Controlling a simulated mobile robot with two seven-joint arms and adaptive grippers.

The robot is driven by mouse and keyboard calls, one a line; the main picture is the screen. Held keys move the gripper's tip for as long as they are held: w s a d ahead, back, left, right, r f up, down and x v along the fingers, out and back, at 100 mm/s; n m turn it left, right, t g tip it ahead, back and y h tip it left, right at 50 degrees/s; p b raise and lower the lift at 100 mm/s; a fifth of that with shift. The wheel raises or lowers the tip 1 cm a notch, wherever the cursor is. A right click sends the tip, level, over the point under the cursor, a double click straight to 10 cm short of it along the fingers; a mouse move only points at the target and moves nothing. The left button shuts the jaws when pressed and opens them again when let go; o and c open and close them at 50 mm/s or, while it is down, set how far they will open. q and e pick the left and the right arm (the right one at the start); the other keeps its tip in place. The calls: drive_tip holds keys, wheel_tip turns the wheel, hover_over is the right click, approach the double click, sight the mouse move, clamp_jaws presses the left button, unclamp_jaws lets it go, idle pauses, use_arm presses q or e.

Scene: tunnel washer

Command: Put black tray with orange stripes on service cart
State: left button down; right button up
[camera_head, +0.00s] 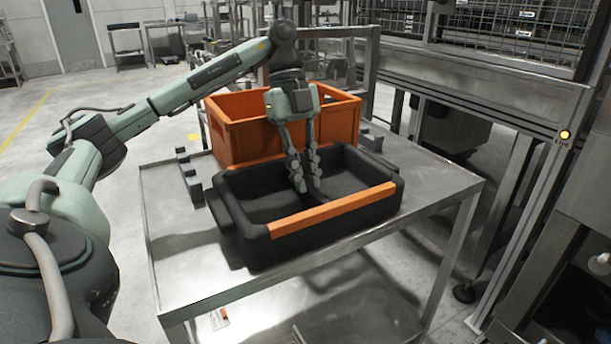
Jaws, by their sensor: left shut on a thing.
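The black tray with orange stripes (255,250) is on the metal top of the service cart (205,285), in the middle of the view. An orange stripe runs along its near rim. My left gripper (305,185) reaches down into the tray from above and is shut on the divider between its compartments. The fingertips hide part of the divider. Whether the tray's underside touches the cart top everywhere cannot be told. My right gripper is not in view.
An orange crate (228,135) stands right behind the tray on the cart. Dark brackets (190,180) stand on the cart's left side. A metal machine frame with wire mesh (500,40) rises to the right. The near and right parts of the cart top are clear.

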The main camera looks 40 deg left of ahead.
use_arm(q)
drive_tip(key=c, duration=1.6)
unclamp_jaws()
drive_tip(key=shift+o, duration=0.3)
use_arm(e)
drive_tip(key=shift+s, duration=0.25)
use_arm(q)
drive_tip(key=shift+r, duration=0.1)
